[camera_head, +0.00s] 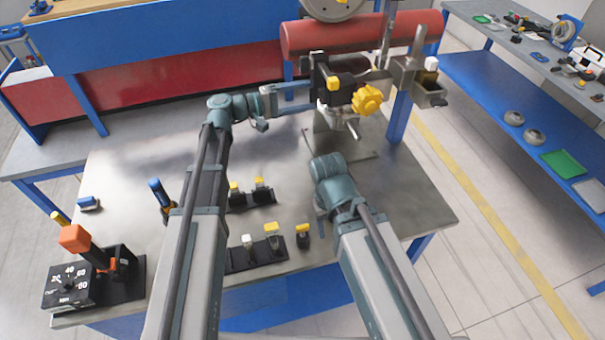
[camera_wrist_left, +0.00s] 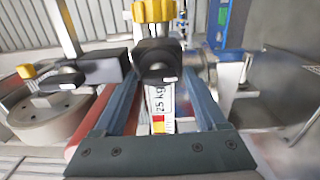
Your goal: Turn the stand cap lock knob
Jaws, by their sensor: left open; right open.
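A yellow lobed knob (camera_head: 367,100) sits on the front of the stand head, beside a black block with a yellow cap (camera_head: 334,83); I cannot tell which is the cap lock. In the left wrist view a ribbed yellow knob (camera_wrist_left: 153,11) is at the top, above a black block (camera_wrist_left: 158,60) between the fingers' far ends. My left gripper (camera_head: 312,97) is open, left of the yellow lobed knob, its fingers (camera_wrist_left: 160,95) not closed on anything. My right gripper (camera_head: 322,207) is lower, over the table; its fingers are mostly hidden by the wrist.
The stand has a red horizontal cylinder (camera_head: 280,40) behind it. The grey table (camera_head: 130,185) holds several small black switch blocks (camera_head: 255,255), and an orange-topped lever (camera_head: 76,238) with a dial box at lower left. A blue shelf (camera_head: 500,100) is at right.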

